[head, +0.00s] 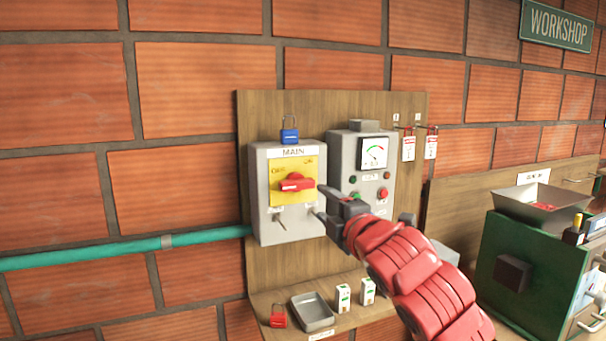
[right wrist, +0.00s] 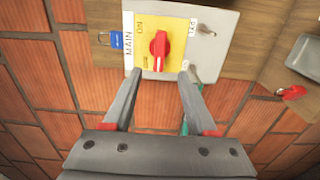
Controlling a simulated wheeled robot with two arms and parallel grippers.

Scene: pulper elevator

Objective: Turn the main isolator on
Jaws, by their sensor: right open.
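The main isolator is a grey box (head: 285,228) labelled MAIN, fixed to a wooden board on the brick wall. Its red rotary handle (head: 297,183) sits on a yellow plate (head: 280,168) and lies roughly horizontal in the head view. The handle also shows in the right wrist view (right wrist: 159,48), just beyond the fingertips. My right gripper (head: 322,202) is open in front of the box, with its fingers (right wrist: 160,78) apart and nothing between them. It appears not to touch the handle. My left gripper is out of view.
A blue padlock (head: 289,135) sits on top of the box. A second grey box with a dial (head: 374,154) stands just right. Below, a shelf holds a red padlock (head: 278,318), a metal tray (head: 316,322) and small white boxes (head: 343,298). Red tags (head: 408,148) hang at right.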

